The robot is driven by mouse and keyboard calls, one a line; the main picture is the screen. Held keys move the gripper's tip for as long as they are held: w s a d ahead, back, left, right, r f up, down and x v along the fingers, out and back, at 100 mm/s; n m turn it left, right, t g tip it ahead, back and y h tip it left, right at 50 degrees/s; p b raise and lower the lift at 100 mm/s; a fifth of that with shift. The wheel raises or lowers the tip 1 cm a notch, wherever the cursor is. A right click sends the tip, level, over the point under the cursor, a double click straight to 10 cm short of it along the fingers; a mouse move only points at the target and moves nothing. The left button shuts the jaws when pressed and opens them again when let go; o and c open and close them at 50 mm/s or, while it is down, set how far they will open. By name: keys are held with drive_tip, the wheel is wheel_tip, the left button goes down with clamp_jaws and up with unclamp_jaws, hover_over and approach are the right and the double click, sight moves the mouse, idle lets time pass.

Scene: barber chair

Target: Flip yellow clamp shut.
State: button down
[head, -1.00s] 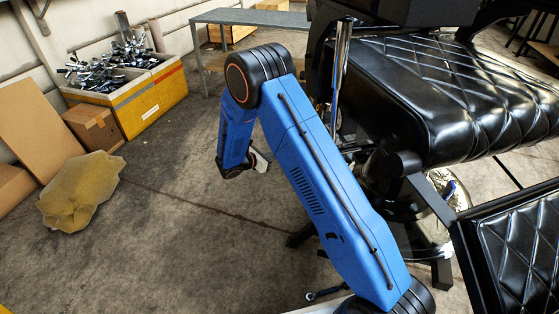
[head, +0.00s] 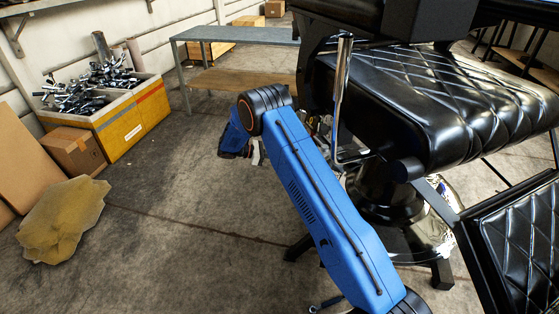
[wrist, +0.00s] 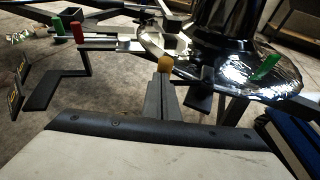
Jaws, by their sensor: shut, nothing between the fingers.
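The yellow clamp's rounded handle end (wrist: 165,64) shows in the middle of the wrist view, in front of the chair's round metal base. The dark bars below it overlap in the picture, so the rest of the clamp is hard to make out. My gripper (wrist: 161,92) is shut and empty, pointing toward the yellow end. I cannot tell whether it touches it. In the head view my gripper (head: 256,151) is a small pale shape left of the chair, mostly behind my blue arm. I cannot make out the yellow clamp there.
A red handle (wrist: 77,32) and a green handle (wrist: 57,27) stand at the upper left of the wrist view, another green handle (wrist: 265,68) at the right. The black barber chair (head: 410,95) stands close on the right. Open floor (head: 170,210) lies to the left.

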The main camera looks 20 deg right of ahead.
drive_tip(key=shift+w+d, duration=0.3)
drive_tip(key=shift+d, duration=0.4)
